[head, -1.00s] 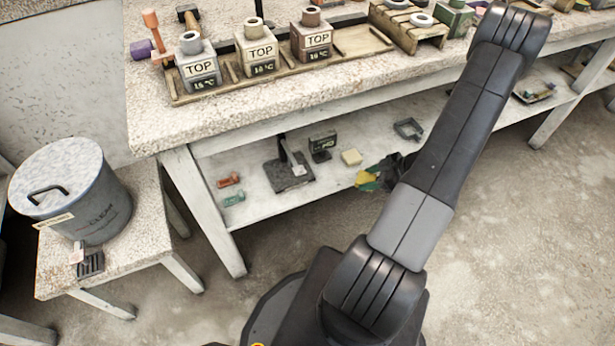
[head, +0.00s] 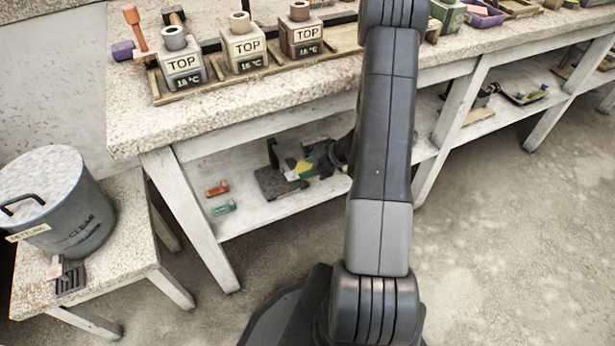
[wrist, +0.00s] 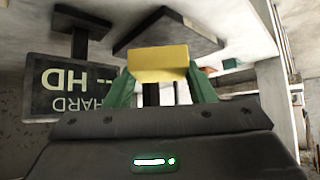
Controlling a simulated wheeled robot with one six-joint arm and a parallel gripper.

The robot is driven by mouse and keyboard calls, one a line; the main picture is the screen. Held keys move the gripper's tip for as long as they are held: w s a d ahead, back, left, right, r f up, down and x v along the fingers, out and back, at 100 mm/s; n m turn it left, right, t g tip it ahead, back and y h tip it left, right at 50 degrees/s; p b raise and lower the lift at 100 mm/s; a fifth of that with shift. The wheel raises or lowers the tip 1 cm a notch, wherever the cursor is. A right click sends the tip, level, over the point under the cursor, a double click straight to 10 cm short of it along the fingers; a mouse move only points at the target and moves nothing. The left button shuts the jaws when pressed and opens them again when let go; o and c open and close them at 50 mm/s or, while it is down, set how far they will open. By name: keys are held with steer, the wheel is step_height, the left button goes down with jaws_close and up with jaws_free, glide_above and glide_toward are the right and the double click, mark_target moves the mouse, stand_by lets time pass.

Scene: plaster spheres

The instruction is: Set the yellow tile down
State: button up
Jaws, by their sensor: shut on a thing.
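The yellow tile (wrist: 158,64) is clamped between the green fingers of my gripper (wrist: 160,80) in the wrist view, which is upside down. In the head view the tile (head: 303,168) and gripper (head: 315,163) are over the lower shelf, close to a dark stand (head: 270,186). The stand's flat base (wrist: 165,32) shows behind the tile in the wrist view. I cannot tell whether the tile touches the base or the shelf.
A dark sign reading HARD HD (wrist: 70,88) stands beside the gripper. An orange piece (head: 218,188) and a green piece (head: 224,208) lie left on the lower shelf (head: 262,218). The tabletop (head: 230,100) is overhead. My arm hides part of the shelf.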

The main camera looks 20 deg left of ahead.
steer(key=shift+a, duration=0.2)
steer(key=shift+f+b, duration=1)
steer(key=shift+f, duration=0.75)
steer(key=shift+f, duration=0.15)
steer(key=o, duration=1.1)
